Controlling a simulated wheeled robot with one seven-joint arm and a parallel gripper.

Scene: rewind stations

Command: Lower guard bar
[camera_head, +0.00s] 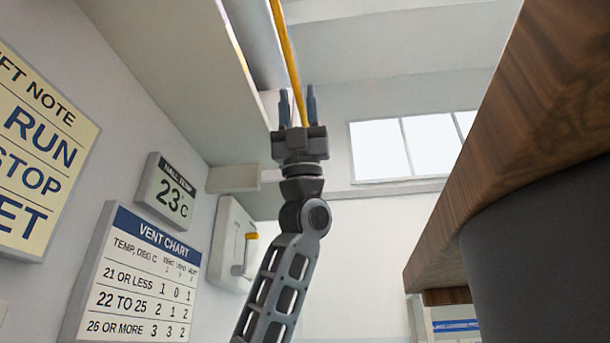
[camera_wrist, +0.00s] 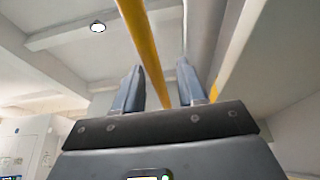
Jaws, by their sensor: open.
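The guard bar (camera_head: 286,52) is a long yellow bar that runs up out of the top of the head view. My gripper (camera_head: 298,95) is raised with its two fingers pointing up, and the bar's lower visible part lines up between them. In the wrist view the yellow bar (camera_wrist: 143,45) passes between the two blue-grey fingers of my gripper (camera_wrist: 162,88). The fingers are apart and the jaws are open. I cannot tell how deep the bar lies between them. The bar's ends are out of view.
A wooden-topped table (camera_head: 500,150) looms close on the right. The left wall carries a note sign (camera_head: 35,150), a hall temperature display (camera_head: 165,192) reading 23 C, a vent chart (camera_head: 135,280) and a white box with a yellow-tipped handle (camera_head: 233,245). A ledge overhangs at upper left.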

